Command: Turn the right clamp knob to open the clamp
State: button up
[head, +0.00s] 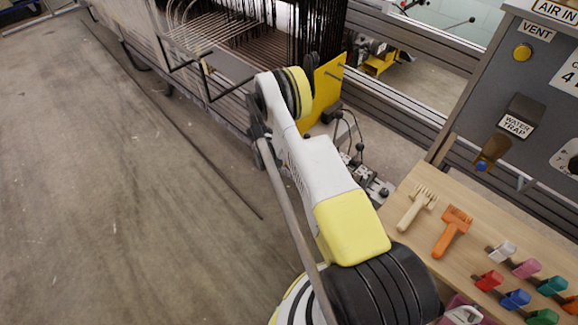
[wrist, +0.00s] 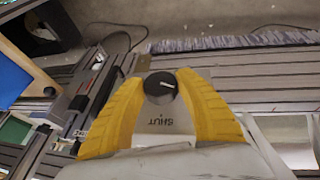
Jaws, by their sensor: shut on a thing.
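The clamp knob (wrist: 159,88) is a round black knob with a pale pointer line, seen in the wrist view. It sits on a light grey plate marked SHUT (wrist: 165,120), and the lettering appears upside down. My gripper (wrist: 164,78) has its two yellow fingers on either side of the knob, shut on it. In the head view my white and yellow arm reaches away toward the loom, and the knob and fingertips are hidden there.
A yellow plate (head: 325,92) stands by the dark warp threads (head: 318,35). A wooden table (head: 408,232) at right holds a pale comb (head: 415,208), an orange comb (head: 452,230) and several coloured clips. A grey panel (head: 497,80) stands behind it.

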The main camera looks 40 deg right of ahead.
jog(key=shift+g, duration=0.6)
jog(key=o, duration=1.2)
jog(key=v, duration=1.2)
jog(key=shift+a, duration=0.1)
jog(key=shift+f, duration=0.1)
